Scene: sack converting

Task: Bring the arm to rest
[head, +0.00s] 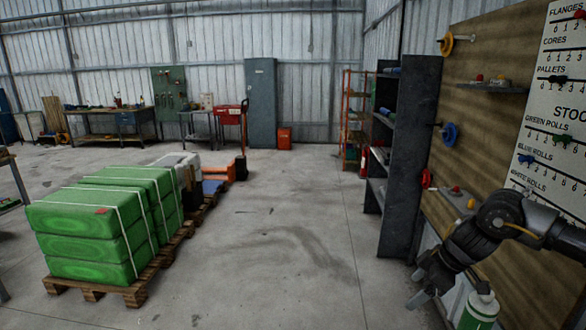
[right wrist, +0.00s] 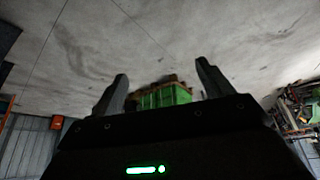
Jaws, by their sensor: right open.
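My right arm comes in from the right edge of the head view, in front of the wooden board. My right gripper (head: 418,287) points down and to the left, with its fingers apart and nothing between them. In the right wrist view the two fingers of the right gripper (right wrist: 160,90) stand wide apart, with bare floor and a distant green stack (right wrist: 164,96) showing between them. My left gripper is in neither view.
A wooden board (head: 480,115) with pegs, small shelves and a stock chart (head: 560,100) stands at right. A dark shelf unit (head: 410,150) is behind. Green sacks (head: 90,235) lie on a pallet at left. The middle floor is clear.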

